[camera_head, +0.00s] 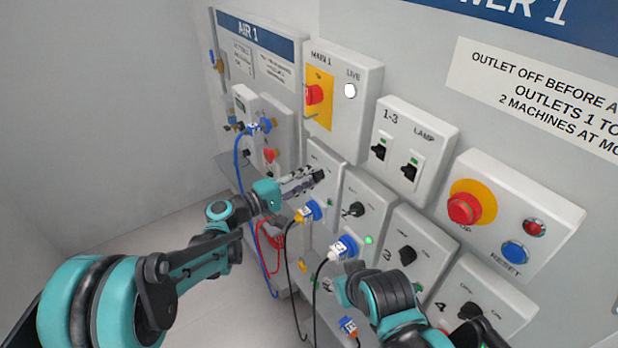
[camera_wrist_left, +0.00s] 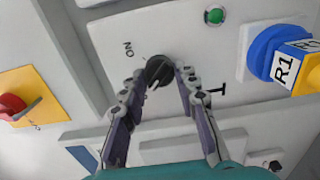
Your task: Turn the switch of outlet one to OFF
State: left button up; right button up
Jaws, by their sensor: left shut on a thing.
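The outlet one box (camera_head: 317,155) is on the wall panel, partly hidden behind my left gripper. Its dark rotary switch (camera_wrist_left: 158,70) shows in the left wrist view, with an ON label (camera_wrist_left: 128,47) beside it. My left gripper (camera_head: 318,176) is at this switch, its two fingers on either side and shut on it; the fingers also show in the left wrist view (camera_wrist_left: 156,80). I cannot tell the switch's exact angle. A green lamp (camera_wrist_left: 214,16) is on the same box. My right arm is at the lower right; its fingers cannot be made out.
A blue and yellow plug marked R1 (camera_wrist_left: 292,62) sits in the socket beside the switch. The red and yellow main switch (camera_head: 318,95) is above; a red stop button (camera_head: 465,208) is right.

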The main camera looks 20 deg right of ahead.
pick_arm(q)
jog(key=o, duration=1.2)
jog(key=shift+c, duration=0.2)
jog(key=v, duration=1.2)
jog(key=s+a+f+m+y, duration=0.2)
jog(key=s+a+f+y, duration=0.2)
jog(key=s+a+y, duration=0.4)
jog(key=s+a+f+m+t+y, duration=0.1)
jog(key=s+a+f+y, duration=0.3)
jog(key=s+a+y, duration=0.5)
jog(key=s+a+m, duration=0.1)
jog(key=s+a, duration=0.4)
jog(key=a, duration=0.2)
